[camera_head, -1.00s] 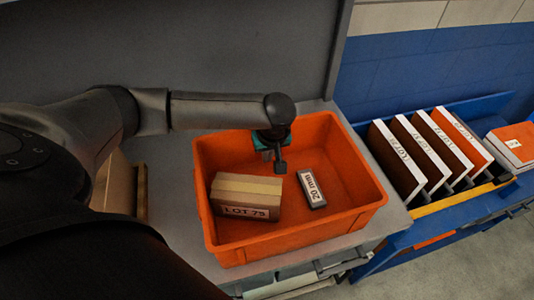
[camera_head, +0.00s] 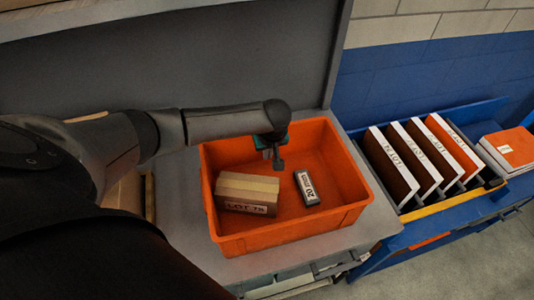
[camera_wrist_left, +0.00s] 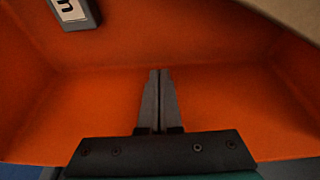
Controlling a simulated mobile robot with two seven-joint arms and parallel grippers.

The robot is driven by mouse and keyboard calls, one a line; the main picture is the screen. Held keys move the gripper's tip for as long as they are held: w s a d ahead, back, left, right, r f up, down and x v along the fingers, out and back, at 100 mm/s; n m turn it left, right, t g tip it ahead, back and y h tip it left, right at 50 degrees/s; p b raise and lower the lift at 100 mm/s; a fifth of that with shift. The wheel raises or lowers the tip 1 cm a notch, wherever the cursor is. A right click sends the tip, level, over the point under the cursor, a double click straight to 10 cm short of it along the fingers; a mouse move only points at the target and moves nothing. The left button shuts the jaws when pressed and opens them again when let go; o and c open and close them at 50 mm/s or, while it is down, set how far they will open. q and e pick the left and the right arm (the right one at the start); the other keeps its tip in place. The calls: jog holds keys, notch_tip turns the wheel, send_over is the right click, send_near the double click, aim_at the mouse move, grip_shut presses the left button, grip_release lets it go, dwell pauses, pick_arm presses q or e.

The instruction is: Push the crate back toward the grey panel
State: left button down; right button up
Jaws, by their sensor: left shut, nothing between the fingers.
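The orange crate (camera_head: 305,229) stands on the grey worktop, in front of the upright grey panel (camera_head: 230,70). It holds a cardboard box (camera_head: 247,188) and a small dark block labelled 20 mm (camera_head: 307,187). My left gripper (camera_head: 278,163) reaches down into the crate near its back wall, behind the block, with its fingers shut and empty. In the left wrist view the shut fingers (camera_wrist_left: 160,75) point at the orange inside of the crate (camera_wrist_left: 225,95). Whether they touch the wall is unclear. My right gripper is out of view.
A blue rack (camera_head: 450,215) with several upright boards and stacked orange-topped pieces (camera_head: 510,148) stands to the right. A brown box (camera_head: 125,193) is partly hidden behind my left arm. Bare worktop (camera_head: 365,232) shows in front and right of the crate.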

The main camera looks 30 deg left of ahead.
pick_arm(q)
jog(key=shift+w+a+p, duration=0.15)
jog(key=shift+a+p, duration=0.5)
jog(key=shift+p, duration=0.2)
jog(key=w+a, duration=0.3)
jog(key=a, duration=0.1)
jog(key=shift+f+b, duration=0.4)
jog(key=w+a+b, duration=0.3)
jog(key=a+b, duration=0.1)
jog(key=w+a+b, duration=0.3)
jog(key=w+a, duration=0.1)
jog(key=shift+a+b, duration=0.1)
jog(key=shift+b, duration=0.25)
jog(key=shift+w+a, duration=0.25)
jog(key=shift+a, duration=0.1)
jog(key=shift+r, duration=0.15)
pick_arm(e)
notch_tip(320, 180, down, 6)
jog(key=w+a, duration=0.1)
pick_arm(q)
jog(key=shift+s+d, duration=0.1)
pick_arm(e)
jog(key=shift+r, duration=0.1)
